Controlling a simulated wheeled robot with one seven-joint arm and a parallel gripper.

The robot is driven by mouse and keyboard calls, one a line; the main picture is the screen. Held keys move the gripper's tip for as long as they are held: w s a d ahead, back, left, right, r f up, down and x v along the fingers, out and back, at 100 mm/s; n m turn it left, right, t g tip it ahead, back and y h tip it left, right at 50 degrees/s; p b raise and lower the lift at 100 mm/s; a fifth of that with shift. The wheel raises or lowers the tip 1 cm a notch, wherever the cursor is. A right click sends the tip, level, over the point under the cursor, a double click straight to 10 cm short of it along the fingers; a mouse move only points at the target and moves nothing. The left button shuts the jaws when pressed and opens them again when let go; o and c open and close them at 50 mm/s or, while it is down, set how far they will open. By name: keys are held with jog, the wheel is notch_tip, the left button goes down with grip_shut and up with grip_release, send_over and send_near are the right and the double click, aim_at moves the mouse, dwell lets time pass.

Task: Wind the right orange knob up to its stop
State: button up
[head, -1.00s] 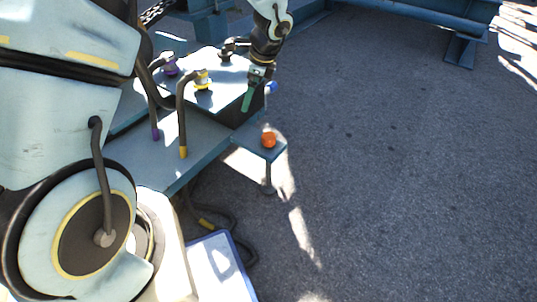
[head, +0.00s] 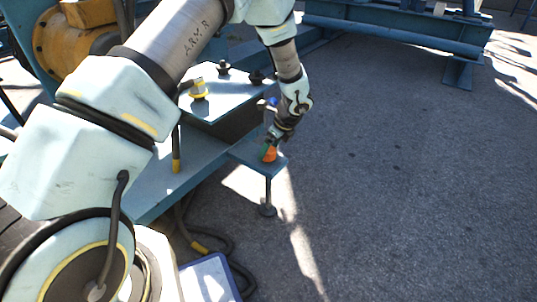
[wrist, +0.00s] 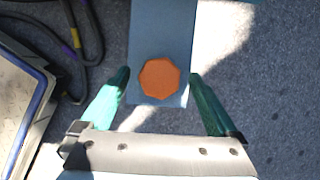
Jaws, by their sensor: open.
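The orange knob (head: 269,155) sits on a small blue shelf (head: 246,150) that juts out at the right of the blue bench. In the wrist view the knob (wrist: 160,78) is an orange eight-sided shape seen from above, near the end of the shelf. My gripper (head: 268,150) is at the knob in the head view and partly hides it. In the wrist view its green fingers (wrist: 159,80) are open, one on each side of the knob, with a gap on both sides. I cannot tell how far down the fingers reach.
A blue knob (head: 273,101) stands behind my gripper. A blue-edged white panel (head: 208,278) and cables lie at lower left. Open asphalt (head: 410,180) fills the right.

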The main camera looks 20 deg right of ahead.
jog(key=shift+x, duration=0.8)
jog(key=shift+c, duration=0.2)
jog(key=c, duration=1.3)
jog(key=shift+r, duration=0.1)
